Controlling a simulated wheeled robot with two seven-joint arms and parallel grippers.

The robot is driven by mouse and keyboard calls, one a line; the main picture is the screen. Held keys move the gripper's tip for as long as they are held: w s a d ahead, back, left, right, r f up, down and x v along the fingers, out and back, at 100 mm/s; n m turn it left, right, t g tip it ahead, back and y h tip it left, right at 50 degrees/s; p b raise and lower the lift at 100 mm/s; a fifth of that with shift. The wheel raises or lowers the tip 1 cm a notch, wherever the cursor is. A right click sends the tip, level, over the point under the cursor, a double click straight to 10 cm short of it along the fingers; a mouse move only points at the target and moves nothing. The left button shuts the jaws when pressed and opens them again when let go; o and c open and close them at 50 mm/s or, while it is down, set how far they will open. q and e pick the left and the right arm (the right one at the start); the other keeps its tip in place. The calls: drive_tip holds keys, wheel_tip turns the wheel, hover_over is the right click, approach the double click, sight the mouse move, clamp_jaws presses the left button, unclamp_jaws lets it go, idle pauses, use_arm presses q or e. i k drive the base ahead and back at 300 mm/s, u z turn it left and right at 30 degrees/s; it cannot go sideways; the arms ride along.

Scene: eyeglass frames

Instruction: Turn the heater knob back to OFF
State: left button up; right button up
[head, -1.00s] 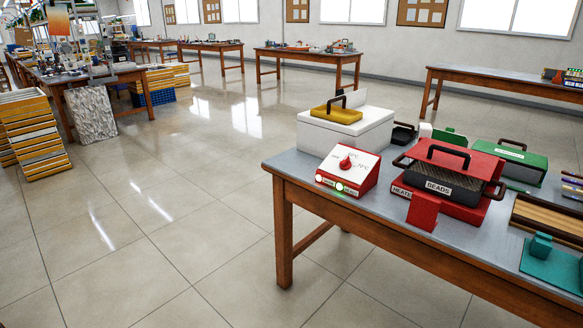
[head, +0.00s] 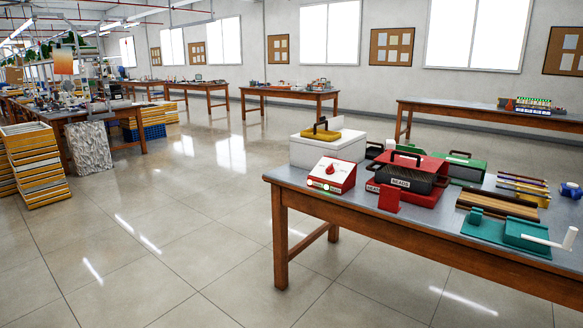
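The heater control box (head: 345,177) is a small wedge with a white sloped face and red sides, near the left front corner of the workbench. Its red knob (head: 329,169) sits in the middle of the face. The dial markings are too small to read now. A small green light (head: 326,187) and a pale one (head: 310,183) show on its front edge. To its right is the red heater (head: 428,188) with a dark tray labelled BEADS (head: 402,183). Neither of my grippers is in view.
The workbench (head: 375,227) has wooden legs and a grey top. A green case (head: 466,168), wooden strips and a teal device with a white crank (head: 545,238) lie to the right.

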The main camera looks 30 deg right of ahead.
sight(330, 170)
drive_tip(key=u, duration=0.3)
drive_tip(key=i, duration=2.1)
drive_tip(key=z, duration=0.8)
drive_tip(key=i, duration=1.25)
drive_tip(key=z, duration=1.25)
